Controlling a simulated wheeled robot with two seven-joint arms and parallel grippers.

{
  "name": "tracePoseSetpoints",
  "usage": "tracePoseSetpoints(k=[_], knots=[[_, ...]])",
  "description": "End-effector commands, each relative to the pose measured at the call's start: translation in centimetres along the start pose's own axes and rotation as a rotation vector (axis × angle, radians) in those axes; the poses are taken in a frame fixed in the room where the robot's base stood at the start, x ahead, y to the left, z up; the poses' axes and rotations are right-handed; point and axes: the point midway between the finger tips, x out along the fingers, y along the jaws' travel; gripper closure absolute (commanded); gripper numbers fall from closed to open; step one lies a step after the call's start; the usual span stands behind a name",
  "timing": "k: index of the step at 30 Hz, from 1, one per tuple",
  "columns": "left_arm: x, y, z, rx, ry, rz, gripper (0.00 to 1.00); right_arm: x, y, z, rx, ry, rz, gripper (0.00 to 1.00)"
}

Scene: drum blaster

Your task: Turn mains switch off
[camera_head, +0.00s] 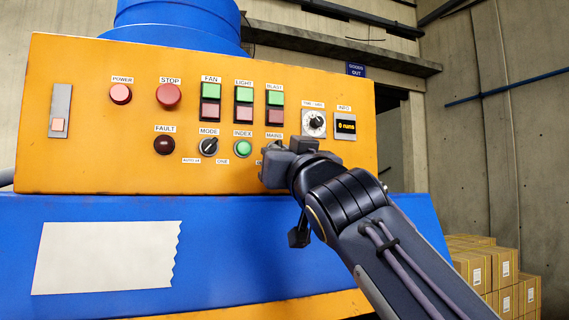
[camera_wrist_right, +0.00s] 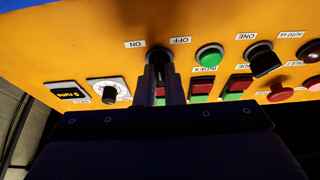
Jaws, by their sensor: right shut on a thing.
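The mains switch (camera_wrist_right: 159,59) is a dark rotary knob on the orange panel (camera_head: 90,160). In the right wrist view it sits between an ON label (camera_wrist_right: 135,44) and an OFF label (camera_wrist_right: 180,41), both upside down. My right gripper (camera_head: 268,165) is at the panel just below the MAINS label (camera_head: 274,135), covering the switch in the head view. In the wrist view its narrow fingers (camera_wrist_right: 164,77) are shut on the knob. I cannot tell which way the knob points. My left gripper is not in view.
The green INDEX button (camera_head: 242,148) and the MODE knob (camera_head: 208,147) are close left of my gripper. Light and blast buttons, a timer dial (camera_head: 314,123) and an info display (camera_head: 345,126) are above. Cardboard boxes (camera_head: 490,270) stand at lower right.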

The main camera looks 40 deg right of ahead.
Motion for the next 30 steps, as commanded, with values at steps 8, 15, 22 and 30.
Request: tracePoseSetpoints(k=[8,15,22,30], knots=[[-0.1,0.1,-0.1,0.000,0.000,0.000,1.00,0.1,-0.2,-0.1,0.234,-0.002,0.107,1.00],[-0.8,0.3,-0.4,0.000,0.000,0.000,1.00,0.1,-0.5,-0.2,0.427,-0.002,0.183,1.00],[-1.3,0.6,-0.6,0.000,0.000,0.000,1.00,0.1,-0.6,-0.3,0.562,-0.002,0.236,1.00],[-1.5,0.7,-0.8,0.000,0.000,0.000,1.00,0.1,-0.7,-0.2,0.643,-0.003,0.268,1.00]])
